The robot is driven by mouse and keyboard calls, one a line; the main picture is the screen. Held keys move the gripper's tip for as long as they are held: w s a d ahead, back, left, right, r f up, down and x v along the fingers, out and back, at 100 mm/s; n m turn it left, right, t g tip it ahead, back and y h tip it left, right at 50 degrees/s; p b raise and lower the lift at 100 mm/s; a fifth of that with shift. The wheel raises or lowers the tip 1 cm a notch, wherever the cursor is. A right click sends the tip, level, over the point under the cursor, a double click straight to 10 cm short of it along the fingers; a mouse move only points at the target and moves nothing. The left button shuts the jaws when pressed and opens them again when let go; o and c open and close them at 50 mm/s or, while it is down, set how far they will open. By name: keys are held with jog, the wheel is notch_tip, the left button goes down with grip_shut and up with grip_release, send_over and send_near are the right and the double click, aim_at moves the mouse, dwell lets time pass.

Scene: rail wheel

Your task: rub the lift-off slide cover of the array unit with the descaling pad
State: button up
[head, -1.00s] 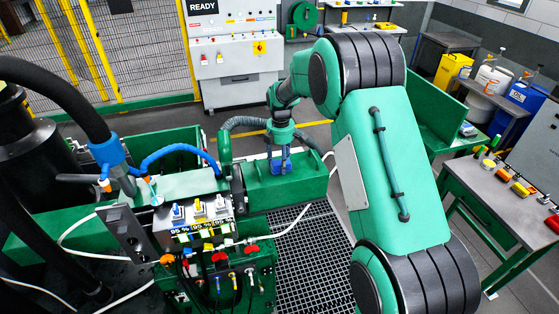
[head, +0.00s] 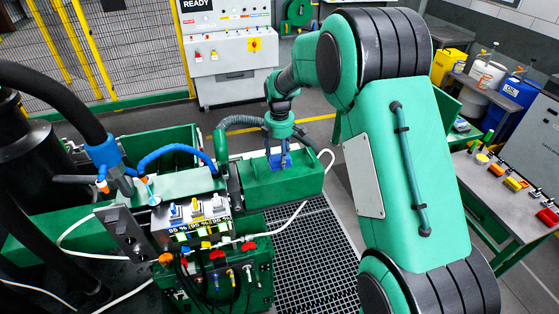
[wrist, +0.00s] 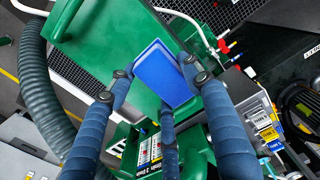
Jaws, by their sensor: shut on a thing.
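My gripper (head: 279,147) is shut on a blue block-shaped pad (wrist: 163,75). In the wrist view the padded fingers close around the pad, and its broad blue face shows between them. The pad (head: 279,161) also shows in the head view, at the top of a green box-like cover (head: 305,177) beside the machine, which I take to be the slide cover. The cover's flat green top (wrist: 110,45) lies behind the pad in the wrist view. I cannot tell whether the pad touches it, as its lower side is hidden.
A panel with several valves and knobs (head: 200,215) stands left of the cover. A grey corrugated hose (head: 240,122) passes close behind it, and a white hose (head: 300,212) runs in front. Dark floor grating (head: 315,260) lies before it. A workbench (head: 500,190) is at right.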

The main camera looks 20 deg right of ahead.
jog(key=shift+r+p, duration=0.5)
jog(key=shift+r, duration=0.9)
